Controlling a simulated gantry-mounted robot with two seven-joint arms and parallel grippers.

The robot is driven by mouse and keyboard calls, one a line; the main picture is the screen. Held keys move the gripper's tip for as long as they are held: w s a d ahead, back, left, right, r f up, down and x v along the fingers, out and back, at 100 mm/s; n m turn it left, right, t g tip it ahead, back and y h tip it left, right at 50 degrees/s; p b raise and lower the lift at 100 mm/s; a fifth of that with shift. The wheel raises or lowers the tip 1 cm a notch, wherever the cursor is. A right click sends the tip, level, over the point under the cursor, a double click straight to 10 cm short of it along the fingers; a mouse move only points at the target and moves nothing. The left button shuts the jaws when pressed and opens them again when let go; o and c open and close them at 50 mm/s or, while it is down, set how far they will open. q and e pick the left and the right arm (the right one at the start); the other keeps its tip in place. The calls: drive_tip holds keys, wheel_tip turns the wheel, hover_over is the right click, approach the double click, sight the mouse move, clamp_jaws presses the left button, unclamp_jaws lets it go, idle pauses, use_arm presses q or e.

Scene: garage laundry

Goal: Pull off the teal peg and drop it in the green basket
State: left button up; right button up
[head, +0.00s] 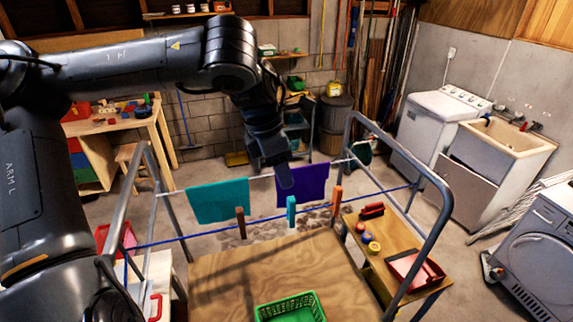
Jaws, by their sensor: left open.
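The teal peg (291,212) sits upright on the blue line (205,234), between a brown peg (240,222) on its left and an orange peg (337,201) on its right. The green basket (290,309) stands on the wooden board at the bottom of the head view, cut off by the frame edge. My left gripper (285,181) hangs down just above the teal peg in the picture, in front of the purple cloth. It is open and empty, apart from the peg. My right gripper is not in view.
A teal cloth (217,201) and a purple cloth (308,184) hang on the line behind. Grey metal rails (437,205) stand at both sides. A side table on the right holds a red tray (414,270). The wooden board (215,282) is mostly clear.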

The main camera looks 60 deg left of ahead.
sight(291, 199)
use_arm(q)
drive_tip(key=b+x, duration=0.5)
drive_tip(key=x, duration=0.1)
drive_tip(key=shift+s+f, duration=0.1)
drive_tip(key=shift+s, duration=0.05)
drive_tip(key=shift+b+x, duration=0.65)
drive_tip(key=shift+x, duration=1.45)
clamp_jaws()
drive_tip(key=shift+w+p+v, duration=0.2)
drive_tip(key=shift+p+v, duration=0.55)
drive_tip(key=shift+p, duration=0.05)
drive_tip(key=shift+w+p+v, duration=0.15)
drive_tip(key=shift+p+v, duration=0.6)
drive_tip(key=shift+p, duration=0.05)
drive_tip(key=shift+w+r+p, duration=0.15)
drive_tip(key=shift+r+p, duration=1.45)
